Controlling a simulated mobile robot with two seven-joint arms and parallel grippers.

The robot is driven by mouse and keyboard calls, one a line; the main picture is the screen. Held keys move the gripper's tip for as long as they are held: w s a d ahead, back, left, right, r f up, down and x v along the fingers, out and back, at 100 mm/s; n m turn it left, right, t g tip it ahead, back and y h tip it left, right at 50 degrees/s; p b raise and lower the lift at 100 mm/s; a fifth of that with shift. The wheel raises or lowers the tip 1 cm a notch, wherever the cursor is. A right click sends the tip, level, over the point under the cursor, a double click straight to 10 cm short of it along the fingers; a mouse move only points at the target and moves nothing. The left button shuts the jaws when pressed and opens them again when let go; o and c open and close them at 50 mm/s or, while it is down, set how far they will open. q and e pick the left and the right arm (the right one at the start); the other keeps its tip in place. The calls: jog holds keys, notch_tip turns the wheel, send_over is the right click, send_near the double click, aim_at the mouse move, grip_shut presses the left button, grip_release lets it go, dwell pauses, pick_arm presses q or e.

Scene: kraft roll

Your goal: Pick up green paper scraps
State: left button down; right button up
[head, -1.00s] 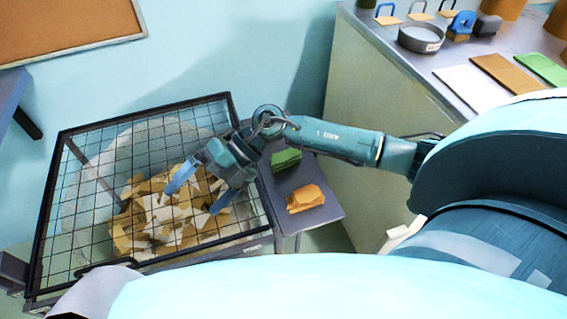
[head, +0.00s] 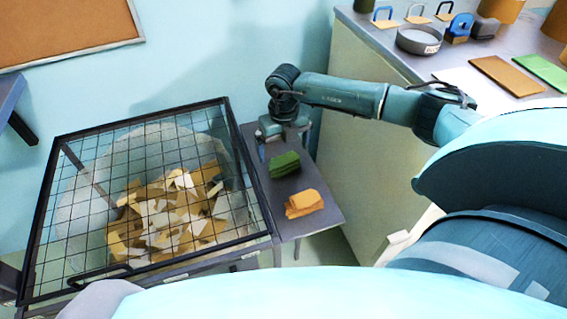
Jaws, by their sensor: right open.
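The green paper scraps (head: 284,164) lie as a small folded stack on a narrow grey side table (head: 322,222), beside the wire-covered bin. My right gripper (head: 285,141) is open and empty at the far end of this table, just behind the green stack in the picture. It points downward, and a gap to the stack seems to show; its exact height is hard to tell. My left gripper is not in view.
An orange paper stack (head: 303,203) lies nearer on the same table. The bin's black wire mesh lid (head: 50,208) covers a heap of tan and white scraps (head: 165,215). A cabinet counter (head: 400,70) with several items stands right.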

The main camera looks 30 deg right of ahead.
aim_at(283, 159)
notch_tip(283, 159, down, 5)
jog(key=shift+a+f, duration=0.1)
dwell(0.3)
jog(key=c, duration=0.6)
